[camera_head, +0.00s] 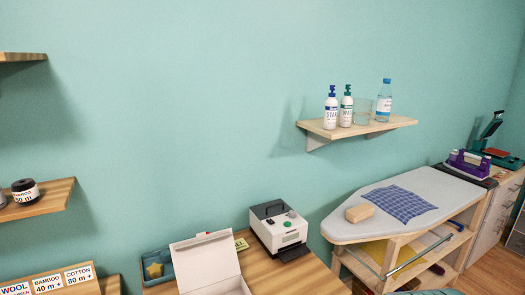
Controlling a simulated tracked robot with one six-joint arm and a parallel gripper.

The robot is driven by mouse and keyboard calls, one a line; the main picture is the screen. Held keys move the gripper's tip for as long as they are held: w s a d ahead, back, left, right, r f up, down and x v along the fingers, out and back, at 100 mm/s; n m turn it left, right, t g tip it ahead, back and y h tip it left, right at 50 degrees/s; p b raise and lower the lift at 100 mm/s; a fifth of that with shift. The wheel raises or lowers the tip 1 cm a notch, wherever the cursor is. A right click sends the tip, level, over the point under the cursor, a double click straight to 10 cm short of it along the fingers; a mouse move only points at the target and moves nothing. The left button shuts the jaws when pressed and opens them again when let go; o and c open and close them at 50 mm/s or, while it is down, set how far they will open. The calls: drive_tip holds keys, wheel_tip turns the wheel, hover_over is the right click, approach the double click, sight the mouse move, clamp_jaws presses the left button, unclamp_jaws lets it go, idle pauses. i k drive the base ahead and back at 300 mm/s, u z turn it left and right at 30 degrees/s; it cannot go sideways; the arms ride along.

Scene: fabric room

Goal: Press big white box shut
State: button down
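A big white box (207,264) stands on the wooden table at the bottom middle of the head view. Its lid is raised, and its lower part is cut off by the picture's bottom edge. My gripper is not in view.
A white and dark machine (279,230) stands right of the box, and a blue-green tray (155,268) is left of it. An ironing board (393,205) holds a blue checked cloth (399,203) and a wooden block (360,212). A wall shelf (357,127) holds bottles and a glass.

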sight(202, 260)
drive_tip(key=k, duration=1.35)
drive_tip(key=i, duration=1.3)
drive_tip(key=u, duration=0.95)
drive_tip(key=i, duration=0.5)
drive_tip(key=u, duration=0.3)
